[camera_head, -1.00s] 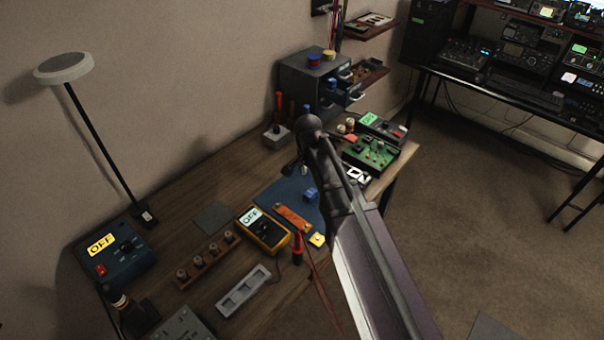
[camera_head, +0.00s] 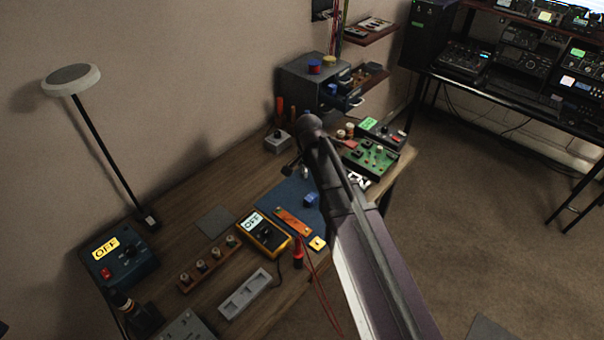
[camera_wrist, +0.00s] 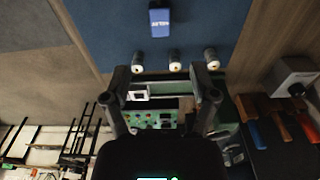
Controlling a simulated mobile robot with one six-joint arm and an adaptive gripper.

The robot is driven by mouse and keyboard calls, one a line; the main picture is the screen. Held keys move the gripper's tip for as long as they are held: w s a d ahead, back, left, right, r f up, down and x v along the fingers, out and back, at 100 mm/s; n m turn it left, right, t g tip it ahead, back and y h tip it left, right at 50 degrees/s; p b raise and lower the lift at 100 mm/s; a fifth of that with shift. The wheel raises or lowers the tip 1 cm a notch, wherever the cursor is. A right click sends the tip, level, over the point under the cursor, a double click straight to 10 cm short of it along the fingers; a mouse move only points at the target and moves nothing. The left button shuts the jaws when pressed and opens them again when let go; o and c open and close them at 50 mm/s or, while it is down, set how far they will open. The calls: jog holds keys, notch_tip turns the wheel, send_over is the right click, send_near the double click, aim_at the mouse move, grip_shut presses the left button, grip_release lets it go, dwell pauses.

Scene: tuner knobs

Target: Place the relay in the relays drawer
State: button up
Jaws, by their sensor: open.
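The relay (camera_head: 310,199) is a small blue block on the blue mat (camera_head: 277,203) on the workbench. The wrist view shows it at the top edge as a lettered blue block (camera_wrist: 160,18). A grey drawer cabinet (camera_head: 300,84) stands at the bench's back; its front has drawers pulled out, with blue pieces in one (camera_head: 333,90). I cannot read which drawer is for relays. My gripper (camera_wrist: 162,84) is open and empty, its fingers apart from the relay. In the head view my arm largely hides the gripper.
A yellow meter (camera_head: 263,233), an orange strip (camera_head: 293,221) and a red-handled probe (camera_head: 297,252) lie near the mat. A green circuit board (camera_head: 370,158) sits at the bench's right end. Screwdriver handles (camera_head: 280,110) stand by the cabinet.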

jog(key=s+d+n, duration=0.7)
jog(key=s+d, duration=0.7)
jog(key=d, duration=0.4)
jog(key=shift+d+n+g+y, duration=0.25)
jog(key=shift+n+g+y, duration=0.05)
jog(key=shift+n, duration=0.1)
